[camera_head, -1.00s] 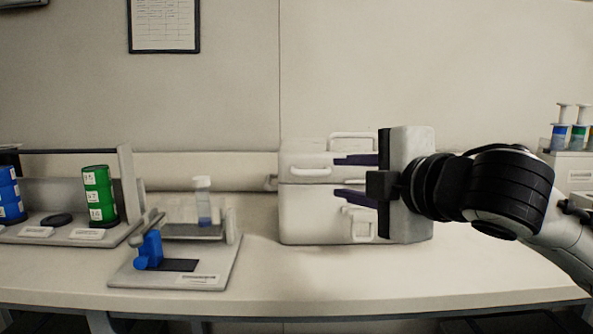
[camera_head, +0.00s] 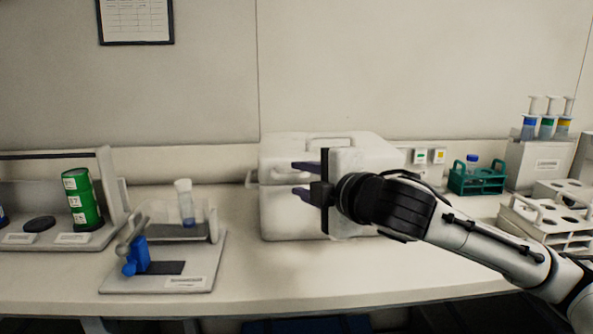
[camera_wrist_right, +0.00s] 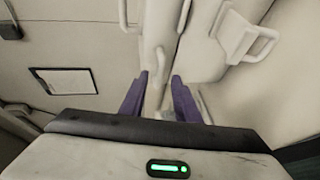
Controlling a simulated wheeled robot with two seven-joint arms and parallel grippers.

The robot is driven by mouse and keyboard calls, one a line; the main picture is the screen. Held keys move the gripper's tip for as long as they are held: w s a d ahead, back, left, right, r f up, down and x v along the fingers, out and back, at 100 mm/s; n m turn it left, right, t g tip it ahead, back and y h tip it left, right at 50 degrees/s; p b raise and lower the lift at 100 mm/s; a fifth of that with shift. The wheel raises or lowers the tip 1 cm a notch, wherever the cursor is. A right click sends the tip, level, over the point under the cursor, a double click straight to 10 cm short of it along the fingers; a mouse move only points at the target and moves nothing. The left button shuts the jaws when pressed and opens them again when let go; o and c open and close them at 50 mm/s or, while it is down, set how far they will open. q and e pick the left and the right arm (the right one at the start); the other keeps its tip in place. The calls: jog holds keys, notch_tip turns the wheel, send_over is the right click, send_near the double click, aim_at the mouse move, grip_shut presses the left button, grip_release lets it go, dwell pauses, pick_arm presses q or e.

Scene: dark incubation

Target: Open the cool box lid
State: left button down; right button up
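The white cool box (camera_head: 280,218) stands on the bench, with its lid (camera_head: 285,147) down and a carry handle (camera_head: 330,140) on top. A side handle (camera_head: 251,179) sticks out at its left. My right gripper (camera_head: 298,178) is in front of the box near the lid seam, its purple fingers apart and pointing left. It hides much of the box front. In the right wrist view my right gripper's fingers (camera_wrist_right: 159,95) are open, with the box's pale edge beyond them and a handle-like loop (camera_wrist_right: 265,45) to the right. Contact cannot be told. My left gripper is not in view.
A stand with a blue clamp (camera_head: 136,255) and a rack with a green canister (camera_head: 82,205) are on the left. A green tube rack (camera_head: 475,180), white racks (camera_head: 550,225) and syringe-like tubes (camera_head: 548,125) are on the right. The front bench strip is clear.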

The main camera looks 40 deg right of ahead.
jog(key=shift+x, duration=1.45)
jog(key=shift+c, duration=0.4)
grip_shut()
